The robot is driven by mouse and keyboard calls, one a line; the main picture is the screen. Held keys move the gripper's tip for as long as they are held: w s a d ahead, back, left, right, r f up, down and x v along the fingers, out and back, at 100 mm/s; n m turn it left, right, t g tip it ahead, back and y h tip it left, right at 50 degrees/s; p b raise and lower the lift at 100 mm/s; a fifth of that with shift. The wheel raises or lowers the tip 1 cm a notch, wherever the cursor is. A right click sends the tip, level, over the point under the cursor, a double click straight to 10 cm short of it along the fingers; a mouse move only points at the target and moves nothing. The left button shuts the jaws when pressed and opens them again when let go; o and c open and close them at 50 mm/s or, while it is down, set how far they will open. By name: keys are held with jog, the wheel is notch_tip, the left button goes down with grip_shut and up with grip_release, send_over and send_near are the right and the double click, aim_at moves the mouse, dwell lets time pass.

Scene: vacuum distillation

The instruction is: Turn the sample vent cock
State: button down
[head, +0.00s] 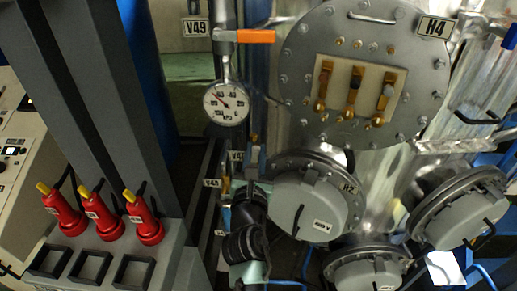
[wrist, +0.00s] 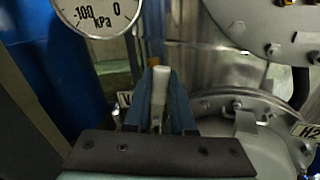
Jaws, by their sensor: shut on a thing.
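My gripper (head: 254,160) is near the middle of the head view, below the gauge and left of the round hatches. In the wrist view, the two blue fingers of my gripper (wrist: 160,90) point up and are shut on a pale, upright handle (wrist: 160,82), which I take to be the vent cock. A small brass-coloured part (wrist: 155,55) shows just behind the fingertips. The rest of the cock's body is hidden by my fingers and wrist. I cannot tell which way the handle is turned.
A pressure gauge (head: 225,103) hangs close above my gripper, under an orange-handled valve (head: 250,36) by the V49 tag (head: 196,28). The hatch H2 (head: 315,203) is close on the right. Red-bodied handles (head: 103,222) stand at the left.

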jog(key=shift+a+n, duration=0.15)
jog(key=shift+n, duration=0.15)
jog(key=c, duration=0.8)
grip_release()
jog(key=shift+o, duration=0.2)
jog(key=shift+s, duration=0.1)
jog(key=s+p, duration=0.1)
jog(key=s, duration=1.1)
jog(key=shift+s, duration=0.35)
